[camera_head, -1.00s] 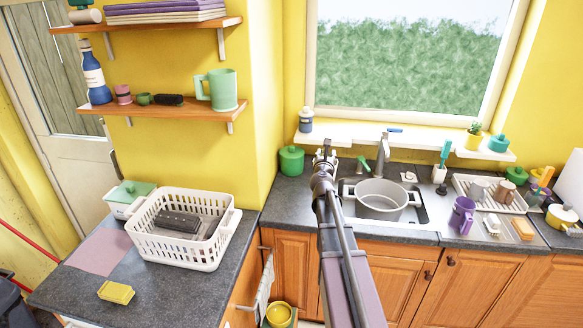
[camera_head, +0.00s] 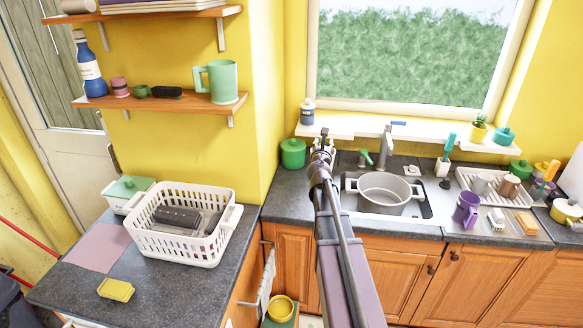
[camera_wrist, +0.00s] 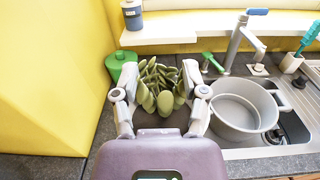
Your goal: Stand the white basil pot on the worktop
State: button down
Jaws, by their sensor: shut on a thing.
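My gripper (camera_wrist: 160,98) is shut on the basil pot, with a finger on either side of the plant. The basil's green leaves (camera_wrist: 160,83) show between the fingers in the wrist view. The white pot itself is hidden below the leaves and behind the gripper. In the head view my gripper (camera_head: 323,143) is near the back of the worktop (camera_head: 284,208), left of the sink, and my arm hides the basil there. I cannot tell whether the pot touches the worktop.
A grey cooking pot (camera_head: 384,194) sits in the sink, right of my gripper. A green canister (camera_head: 293,154) stands close on the left by the yellow wall. Behind is the white sill (camera_head: 350,130) with a blue-and-white jar (camera_head: 307,112). The tap (camera_head: 385,146) rises behind the cooking pot.

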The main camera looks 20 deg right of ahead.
jog(key=w+a+f+b, duration=0.3)
jog(key=w+f+b, duration=0.4)
jog(key=f+b, duration=0.1)
jog(key=w+a+f+b, duration=0.3)
jog(key=w+f+b, duration=0.5)
jog(key=f+b, duration=0.1)
jog(key=shift+w+a+f, duration=0.15)
jog(key=shift+a+f, duration=0.05)
jog(key=shift+f, duration=0.05)
jog(key=shift+f+b, duration=2.8)
jog(key=shift+b, duration=0.15)
jog(key=shift+f+b, duration=0.6)
jog(key=shift+f, duration=0.05)
dwell(0.5)
jog(key=shift+c, duration=0.2)
grip_release()
jog(key=shift+s+a, duration=0.1)
jog(key=shift+s, duration=0.15)
dwell(0.5)
